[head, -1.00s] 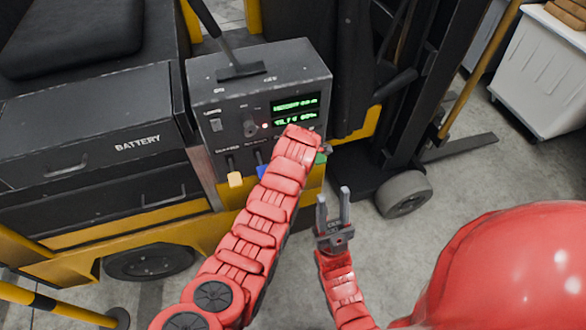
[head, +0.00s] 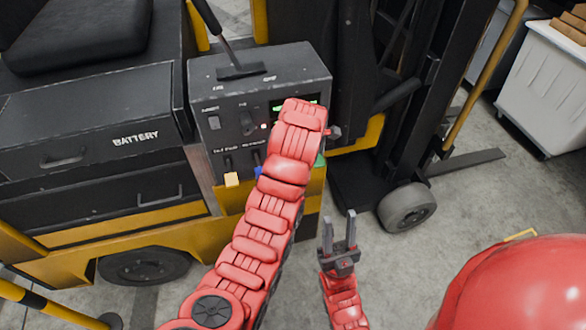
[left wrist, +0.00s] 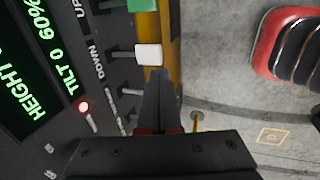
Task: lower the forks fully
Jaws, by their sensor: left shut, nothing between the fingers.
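The yellow and black forklift carries a grey control panel (head: 200,88); one fork (head: 465,163) lies low, near the floor. My left arm covers much of the panel's right side in the head view and hides its gripper. In the left wrist view my left gripper (left wrist: 160,75) is shut and empty, its fingertips just beside a white knob (left wrist: 148,54) by the word DOWN. I cannot tell whether they touch. A green knob (left wrist: 140,5) is by UP. The green display (left wrist: 35,70) reads HEIGHT, figure cut off, and TILT 0. My right gripper (head: 338,238) is open and empty, above the floor.
A front wheel (head: 406,207) and a white bin (head: 545,80) are at the right. The floor around my right gripper is clear.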

